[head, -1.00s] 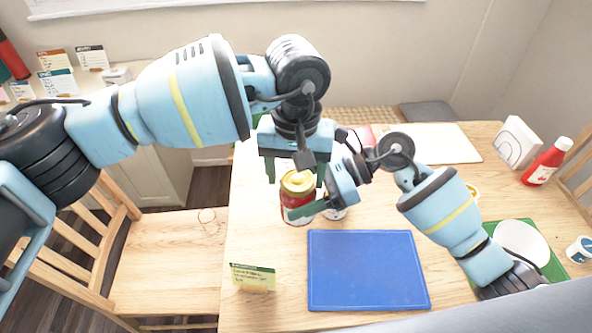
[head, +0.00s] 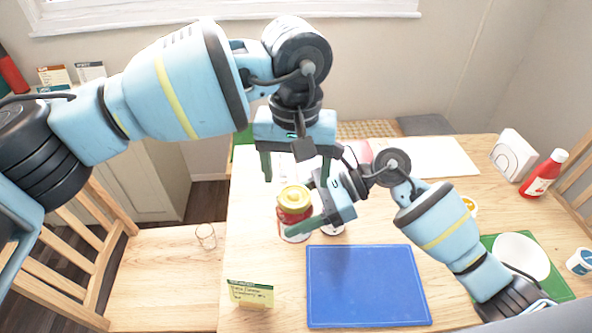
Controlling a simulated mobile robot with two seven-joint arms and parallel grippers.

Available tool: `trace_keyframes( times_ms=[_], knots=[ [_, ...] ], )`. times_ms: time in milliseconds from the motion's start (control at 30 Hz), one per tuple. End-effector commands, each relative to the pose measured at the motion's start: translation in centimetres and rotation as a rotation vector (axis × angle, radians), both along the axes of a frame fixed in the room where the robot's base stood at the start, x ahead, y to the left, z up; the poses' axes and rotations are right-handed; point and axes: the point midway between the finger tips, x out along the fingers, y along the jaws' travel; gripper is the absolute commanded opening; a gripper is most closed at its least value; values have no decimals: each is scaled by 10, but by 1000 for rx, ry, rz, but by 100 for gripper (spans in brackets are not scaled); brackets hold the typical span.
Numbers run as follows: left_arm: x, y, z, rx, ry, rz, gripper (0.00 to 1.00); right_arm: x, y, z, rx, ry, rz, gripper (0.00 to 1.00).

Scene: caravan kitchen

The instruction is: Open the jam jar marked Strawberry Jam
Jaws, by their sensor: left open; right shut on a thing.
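A jar with a yellow lid (head: 293,194) and a red body (head: 296,216) stands on the wooden table, left of the blue board. Its label is too small and too covered to read. My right gripper (head: 309,208) is shut on the jar from its right side, with a green finger across the front. My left gripper (head: 295,172) points down above the lid, open and empty, its fingers apart from the jar. The yellow lid sits on top of the jar. Another jar (head: 334,229) stands just behind my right gripper, mostly hidden.
A blue board (head: 367,286) lies in front. A yellow-green note card (head: 250,294) stands at the table's left edge. On the right are a white plate (head: 520,257) on a green board, a red bottle (head: 543,173) and a white box (head: 512,155). A glass (head: 206,236) stands on the chair seat.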

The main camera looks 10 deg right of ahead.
Motion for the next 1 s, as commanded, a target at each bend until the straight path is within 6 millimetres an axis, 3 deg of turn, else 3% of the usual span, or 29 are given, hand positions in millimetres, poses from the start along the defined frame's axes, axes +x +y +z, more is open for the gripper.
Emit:
trace_keyframes(
  times_ms=[500, 833, 1000],
  knots=[
    [1, 2, 30, 2, -3, -505, 72, 1, -1, 2, 2, -4, -2, 0],
    [1, 2, 33, 3, -1, -584, 72, 1, -1, 2, 2, -4, -2, 0],
    [1, 2, 20, 3, 2, -581, 72, 1, -1, 2, 2, -4, -2, 0]
  ],
)
